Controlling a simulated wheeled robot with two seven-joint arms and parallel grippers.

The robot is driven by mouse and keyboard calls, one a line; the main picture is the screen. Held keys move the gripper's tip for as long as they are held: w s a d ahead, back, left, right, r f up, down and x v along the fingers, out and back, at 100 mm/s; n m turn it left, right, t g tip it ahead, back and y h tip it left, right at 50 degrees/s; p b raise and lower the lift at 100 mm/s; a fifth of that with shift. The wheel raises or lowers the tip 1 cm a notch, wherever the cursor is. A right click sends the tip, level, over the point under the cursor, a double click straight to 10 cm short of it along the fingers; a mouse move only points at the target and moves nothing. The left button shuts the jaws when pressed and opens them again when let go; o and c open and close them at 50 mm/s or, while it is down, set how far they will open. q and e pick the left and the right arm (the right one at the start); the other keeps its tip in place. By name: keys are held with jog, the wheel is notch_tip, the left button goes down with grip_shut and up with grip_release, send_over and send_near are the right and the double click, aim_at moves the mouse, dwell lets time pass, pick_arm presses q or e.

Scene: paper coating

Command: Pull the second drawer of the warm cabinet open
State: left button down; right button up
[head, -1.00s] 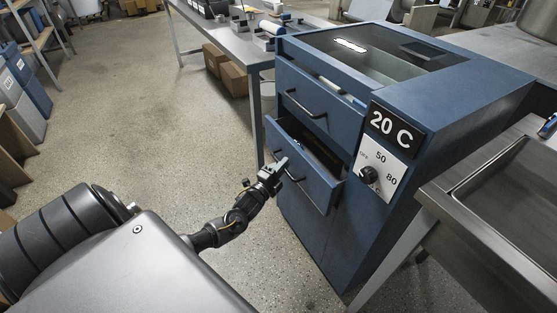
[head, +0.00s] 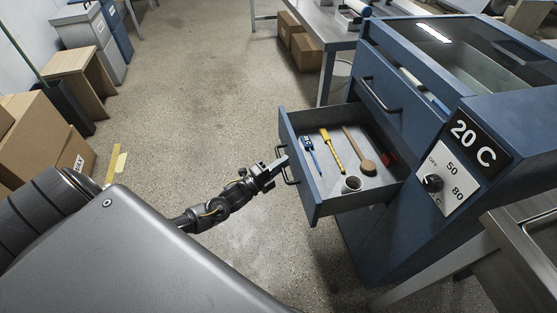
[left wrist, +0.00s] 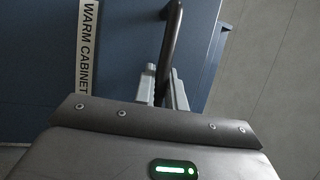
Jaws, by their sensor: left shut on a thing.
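The warm cabinet (head: 385,215) is blue, with a 20 C display and a dial on its front corner. Its second drawer (head: 335,202) stands far out from the body. Inside lie a blue tool (head: 311,152), a yellow-handled tool (head: 333,150), a wooden-handled brush (head: 361,152) and a grey cup (head: 352,184). My left gripper (head: 278,167) is at the drawer's dark handle (head: 290,170), shut on it. In the left wrist view the handle (left wrist: 172,45) runs between the two fingers, beside the WARM CABINET label (left wrist: 90,45). My right gripper is not seen.
A steel sink counter (head: 525,225) stands at the right. The floor (head: 205,95) left of the drawer is clear.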

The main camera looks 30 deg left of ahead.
pick_arm(q)
jog(key=shift+s+a, duration=0.2)
jog(key=shift+s, duration=0.1)
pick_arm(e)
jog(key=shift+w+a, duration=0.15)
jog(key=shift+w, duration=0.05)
pick_arm(q)
jog(key=c, duration=1.5)
grip_release()
jog(key=shift+o, duration=0.2)
jog(key=v, duration=1)
jog(key=shift+s+a, duration=0.15)
jog(key=shift+s, duration=0.2)
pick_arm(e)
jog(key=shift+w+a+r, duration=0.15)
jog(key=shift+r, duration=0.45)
pick_arm(q)
jog(key=shift+f, duration=0.1)
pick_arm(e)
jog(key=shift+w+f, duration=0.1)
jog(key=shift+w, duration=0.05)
